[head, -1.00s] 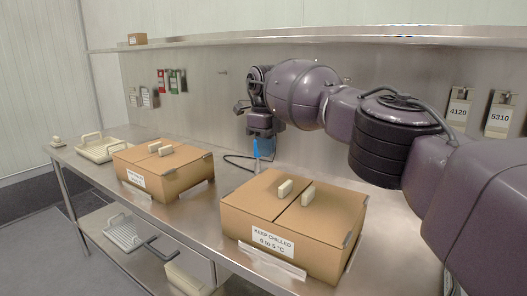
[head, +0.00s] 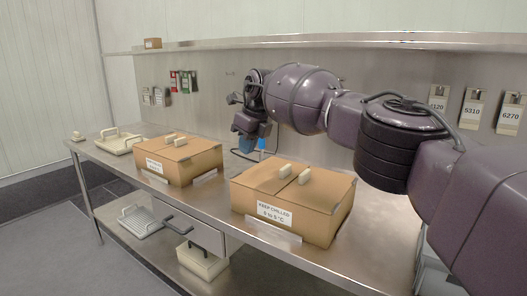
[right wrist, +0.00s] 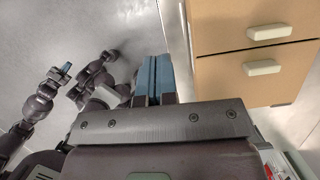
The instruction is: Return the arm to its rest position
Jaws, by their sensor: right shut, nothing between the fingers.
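My right arm reaches in from the right in the head view. Its gripper (head: 262,143) is over the bench behind the two cardboard boxes, its blue fingers partly hidden. In the right wrist view the blue fingers (right wrist: 155,78) are shut together with nothing between them. The near box (head: 290,205), labelled "KEEP CHILLED", stands below the arm, lid flaps closed. It also shows in the right wrist view (right wrist: 222,72), apart from the fingers. A small dark arm with a blue tip (right wrist: 60,72), seemingly my left, shows there too; its jaw state is unclear.
A second closed box (head: 180,160) and a pale tray (head: 118,142) stand further left on the steel bench (head: 215,210). A shelf (head: 330,42) runs above the bench. Numbered tags (head: 473,108) hang on the back wall.

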